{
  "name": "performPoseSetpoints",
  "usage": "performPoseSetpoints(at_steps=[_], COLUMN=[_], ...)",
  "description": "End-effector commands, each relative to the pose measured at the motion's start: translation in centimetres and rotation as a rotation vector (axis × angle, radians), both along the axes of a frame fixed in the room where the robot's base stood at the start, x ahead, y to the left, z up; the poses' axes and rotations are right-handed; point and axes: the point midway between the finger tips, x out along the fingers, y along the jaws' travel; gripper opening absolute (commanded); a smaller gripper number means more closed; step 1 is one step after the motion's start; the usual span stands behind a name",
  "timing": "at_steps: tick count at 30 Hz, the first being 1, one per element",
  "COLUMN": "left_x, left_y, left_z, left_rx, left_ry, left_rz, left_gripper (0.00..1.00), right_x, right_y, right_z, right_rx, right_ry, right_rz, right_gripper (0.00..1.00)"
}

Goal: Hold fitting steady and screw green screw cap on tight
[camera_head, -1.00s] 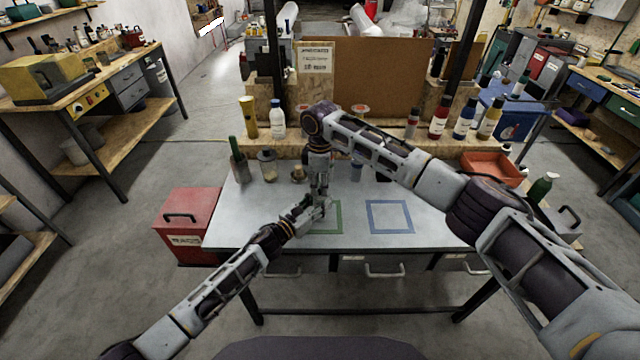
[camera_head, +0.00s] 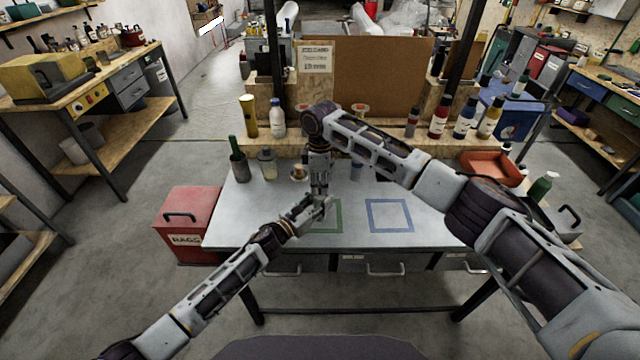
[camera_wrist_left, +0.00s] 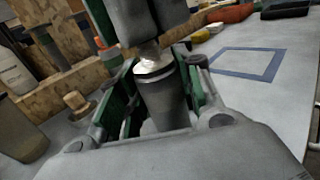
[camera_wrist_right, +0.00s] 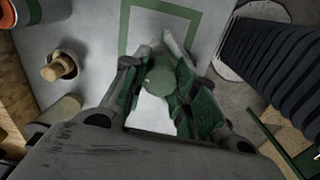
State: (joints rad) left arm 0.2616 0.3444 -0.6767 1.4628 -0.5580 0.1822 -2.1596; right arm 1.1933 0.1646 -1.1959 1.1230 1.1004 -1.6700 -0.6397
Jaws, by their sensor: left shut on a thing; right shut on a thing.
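The fitting (camera_wrist_left: 165,97) is a dark grey upright cylinder with a silvery neck, seen in the left wrist view. My left gripper (camera_head: 322,206) is shut on its sides, over the green square marked on the bench; its green pads show on both sides. My right gripper (camera_head: 319,193) points straight down from above, over the fitting. In the right wrist view the round green screw cap (camera_wrist_right: 160,78) sits between the right fingers, which are shut on it. The cap is hidden in the left wrist view, so I cannot tell how far it sits on the neck.
The blue outlined square (camera_head: 390,216) on the bench is empty. An orange tray (camera_head: 490,168) is at the back right.

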Motion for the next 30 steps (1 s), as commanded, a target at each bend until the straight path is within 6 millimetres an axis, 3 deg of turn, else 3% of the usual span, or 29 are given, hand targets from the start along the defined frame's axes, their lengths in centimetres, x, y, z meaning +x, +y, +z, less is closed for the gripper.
performPoseSetpoints(at_steps=[30], left_x=[0.0], left_y=[0.0], left_z=[0.0], left_rx=[0.0], left_ry=[0.0], left_rz=[0.0], left_gripper=[0.04], right_x=[0.0], right_y=[0.0], right_z=[-1.5], right_rx=[0.001], right_ry=[0.0], right_rz=[0.0], right_gripper=[0.03])
